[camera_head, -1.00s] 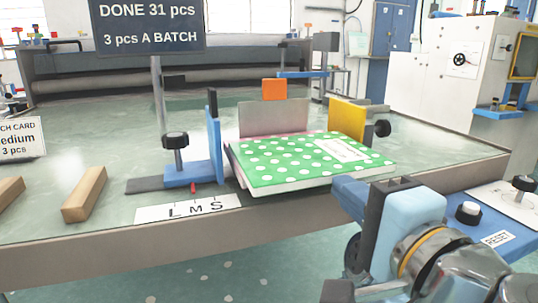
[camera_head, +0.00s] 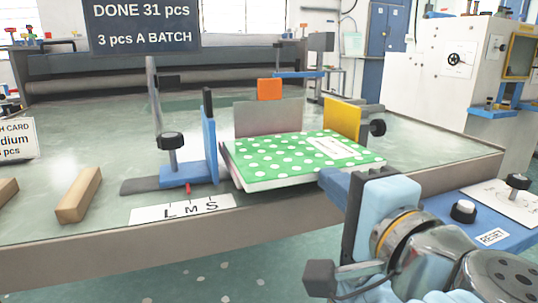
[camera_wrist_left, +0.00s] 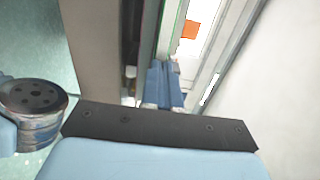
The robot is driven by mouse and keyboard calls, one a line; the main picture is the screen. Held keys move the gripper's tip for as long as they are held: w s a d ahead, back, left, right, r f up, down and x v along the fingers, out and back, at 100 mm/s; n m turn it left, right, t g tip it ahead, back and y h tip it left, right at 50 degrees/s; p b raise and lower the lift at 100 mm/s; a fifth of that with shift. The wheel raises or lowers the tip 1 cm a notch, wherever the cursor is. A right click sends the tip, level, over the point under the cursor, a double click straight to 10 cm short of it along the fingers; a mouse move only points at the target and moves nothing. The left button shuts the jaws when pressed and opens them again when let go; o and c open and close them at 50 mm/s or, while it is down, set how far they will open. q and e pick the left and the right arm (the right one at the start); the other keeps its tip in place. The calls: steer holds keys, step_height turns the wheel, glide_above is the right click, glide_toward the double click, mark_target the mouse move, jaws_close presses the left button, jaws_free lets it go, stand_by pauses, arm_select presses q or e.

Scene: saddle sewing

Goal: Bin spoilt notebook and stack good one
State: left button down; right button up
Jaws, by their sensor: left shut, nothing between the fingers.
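A green notebook with white dots and a pale label (camera_head: 290,160) lies flat between the upright guides on the bench. White page edges show along its front, and I cannot tell whether more notebooks lie under it. My left gripper (camera_head: 333,184) is at the notebook's front right edge, with its fingers shut and empty. I cannot tell whether they touch the notebook. The shut fingers also show in the left wrist view (camera_wrist_left: 164,88). My right gripper is not in view. No bin is clearly visible.
A blue guide (camera_head: 209,145) stands left of the notebook, a yellow one (camera_head: 343,119) at its right and a grey plate (camera_head: 268,117) behind. An L M S strip (camera_head: 183,209) and wooden block (camera_head: 79,195) lie left. A blue panel marked RESET (camera_head: 455,230) is right.

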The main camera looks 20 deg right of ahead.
mark_target(318, 164)
arm_select(q)
steer(key=shift+w+a, duration=0.2)
steer(key=shift+w, duration=2.25)
steer(key=s+b, duration=0.1)
steer(key=s, duration=0.5)
steer(key=shift+d, duration=0.2)
